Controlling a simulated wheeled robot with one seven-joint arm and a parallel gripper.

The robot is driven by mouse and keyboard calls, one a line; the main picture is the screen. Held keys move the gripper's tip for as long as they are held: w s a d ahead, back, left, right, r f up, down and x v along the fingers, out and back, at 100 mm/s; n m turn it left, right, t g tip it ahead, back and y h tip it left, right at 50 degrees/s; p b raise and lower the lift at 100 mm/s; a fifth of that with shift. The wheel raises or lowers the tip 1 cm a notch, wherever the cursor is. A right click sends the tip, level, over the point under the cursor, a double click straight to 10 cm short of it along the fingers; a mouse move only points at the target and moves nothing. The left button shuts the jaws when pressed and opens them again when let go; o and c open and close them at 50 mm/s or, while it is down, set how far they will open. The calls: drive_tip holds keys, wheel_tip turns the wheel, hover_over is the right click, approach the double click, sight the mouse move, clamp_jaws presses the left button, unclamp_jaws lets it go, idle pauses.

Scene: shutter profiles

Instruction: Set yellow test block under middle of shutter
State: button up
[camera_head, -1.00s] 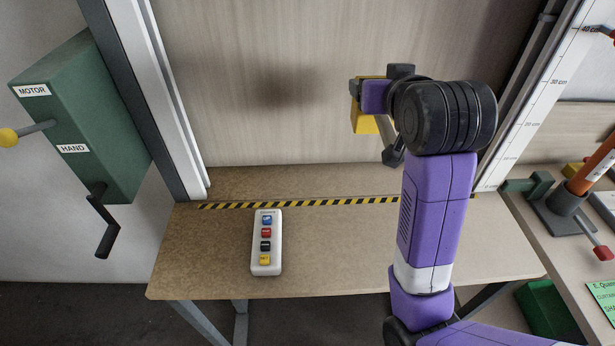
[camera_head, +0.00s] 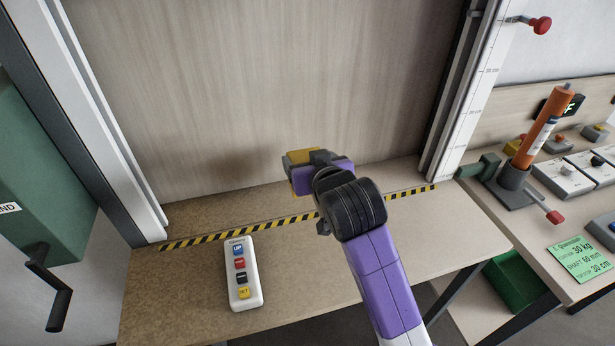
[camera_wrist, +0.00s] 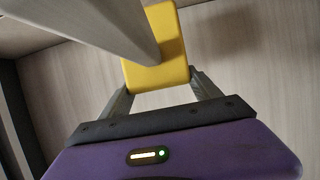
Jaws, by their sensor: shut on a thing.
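The yellow test block (camera_head: 299,157) is at the end of my purple arm in the head view, in front of the wood-grain back panel and over the bench near the striped line. My gripper (camera_head: 305,170) is shut on it. In the wrist view the yellow block (camera_wrist: 160,75) sits between the fingers of my gripper (camera_wrist: 160,84), and a grey bar covers part of it. The block appears held above the bench, but its exact height is hard to tell. The shutter itself is not clearly visible; a white guide post (camera_head: 120,150) stands at left and a scaled post (camera_head: 468,110) at right.
A black-and-yellow striped line (camera_head: 230,231) crosses the bench (camera_head: 190,290). A white remote with coloured buttons (camera_head: 243,274) lies in front of it. A green box with a crank (camera_head: 40,180) is at left. An orange cylinder (camera_head: 543,127) stands on the right-hand table.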

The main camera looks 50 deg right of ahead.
drive_tip(key=shift+f, duration=2.35)
drive_tip(key=shift+f, duration=0.2)
drive_tip(key=o, duration=1.4)
